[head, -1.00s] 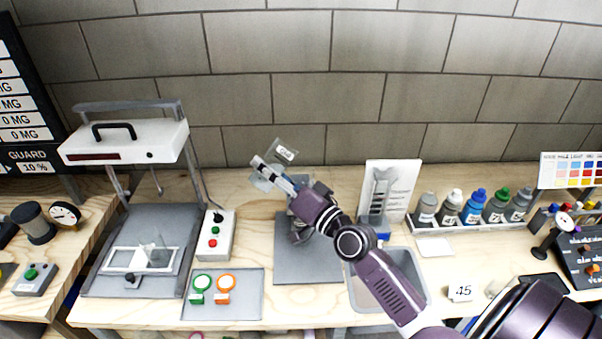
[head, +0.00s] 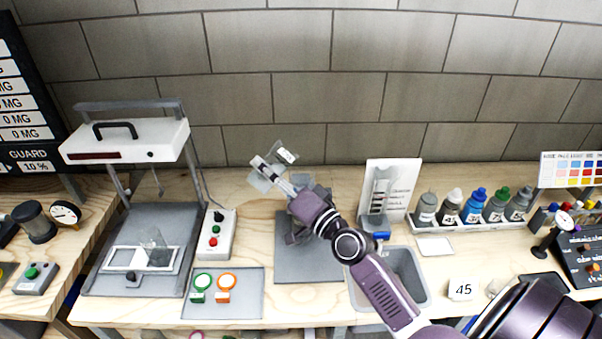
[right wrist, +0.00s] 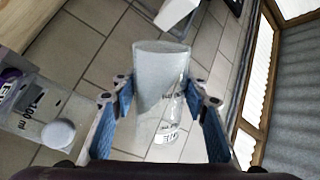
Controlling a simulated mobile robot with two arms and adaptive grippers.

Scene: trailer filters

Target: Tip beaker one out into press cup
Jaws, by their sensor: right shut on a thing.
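My right gripper (head: 275,172) is shut on a clear beaker (head: 287,156) with a white label and holds it, tilted, above the back of the table. In the right wrist view the beaker (right wrist: 160,88) sits between the blue finger pads. It looks pale grey in its upper part, with dark print lower down; how full it is I cannot tell. A clear upright piece (head: 158,252), perhaps the press cup, stands on the white frame of the press at the left, well away from the gripper. My left gripper is not in view.
The press head (head: 125,140) stands over its grey bed, with a button box (head: 216,235) beside it. A tray (head: 250,308) holds green and orange rings. A grey mat (head: 300,265) lies under my arm. Several bottles (head: 473,206) and a sink (head: 420,290) are at the right.

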